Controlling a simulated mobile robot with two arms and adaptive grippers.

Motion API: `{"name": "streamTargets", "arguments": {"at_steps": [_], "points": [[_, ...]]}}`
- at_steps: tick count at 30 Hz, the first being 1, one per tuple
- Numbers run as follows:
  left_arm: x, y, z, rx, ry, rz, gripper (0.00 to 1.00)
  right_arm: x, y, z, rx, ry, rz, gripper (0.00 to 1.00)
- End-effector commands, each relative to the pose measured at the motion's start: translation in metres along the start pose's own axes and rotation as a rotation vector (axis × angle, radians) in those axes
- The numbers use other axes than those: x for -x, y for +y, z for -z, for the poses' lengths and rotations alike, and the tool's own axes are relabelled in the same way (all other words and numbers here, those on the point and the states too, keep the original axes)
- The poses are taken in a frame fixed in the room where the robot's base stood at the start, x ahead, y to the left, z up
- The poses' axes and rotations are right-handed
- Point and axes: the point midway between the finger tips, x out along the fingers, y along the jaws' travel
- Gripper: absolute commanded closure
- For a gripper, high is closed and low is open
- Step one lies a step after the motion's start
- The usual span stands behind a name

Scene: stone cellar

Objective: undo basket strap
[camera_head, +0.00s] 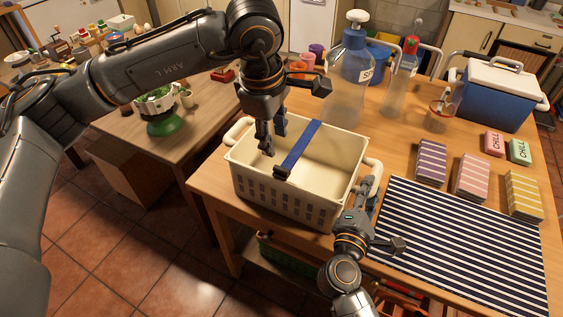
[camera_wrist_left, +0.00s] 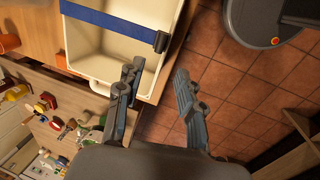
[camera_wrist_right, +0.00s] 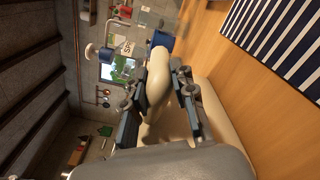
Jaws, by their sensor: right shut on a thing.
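A cream basket (camera_head: 258,187) with slotted sides and a handle at each end stands at the front left of the wooden table. A blue strap (camera_head: 303,142) runs across its open top, with a dark buckle (camera_head: 283,172) at the near rim. The strap and the buckle (camera_wrist_left: 161,42) also show in the left wrist view. My left gripper (camera_head: 268,146) is open and empty above the basket, left of the strap, apart from the buckle. My right gripper (camera_head: 370,187) is shut on the basket's right handle (camera_wrist_right: 158,75), which lies between its fingers in the right wrist view.
A large spray bottle (camera_head: 347,75), a smaller bottle (camera_head: 401,75) and a blue cooler (camera_head: 497,95) stand at the back. A side table (camera_head: 150,145) with a green-based bowl is at left.

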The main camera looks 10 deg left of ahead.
Motion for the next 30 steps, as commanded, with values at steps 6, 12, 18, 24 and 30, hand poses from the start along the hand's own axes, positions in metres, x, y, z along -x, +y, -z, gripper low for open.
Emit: {"name": "streamTargets", "arguments": {"at_steps": [6, 12, 18, 24, 30], "points": [[-0.046, -0.001, 0.0, 0.002, 0.0, 0.006, 0.63, 0.0, -0.001, 0.0, 0.0, 0.001, 0.001, 1.0], [-0.08, -0.001, 0.0, 0.001, 0.0, 0.004, 0.63, 0.0, -0.001, 0.0, 0.0, 0.001, 0.001, 1.0], [-0.097, 0.0, 0.0, 0.002, 0.0, 0.003, 0.63, 0.0, -0.001, 0.0, 0.0, 0.001, 0.001, 1.0], [-0.1, 0.0, 0.0, 0.001, 0.0, 0.002, 0.63, 0.0, -0.001, 0.0, 0.0, 0.001, 0.001, 1.0], [-0.1, 0.0, 0.0, 0.001, 0.0, 0.002, 0.79, 0.0, -0.001, 0.0, 0.0, 0.001, 0.001, 1.0]]}}
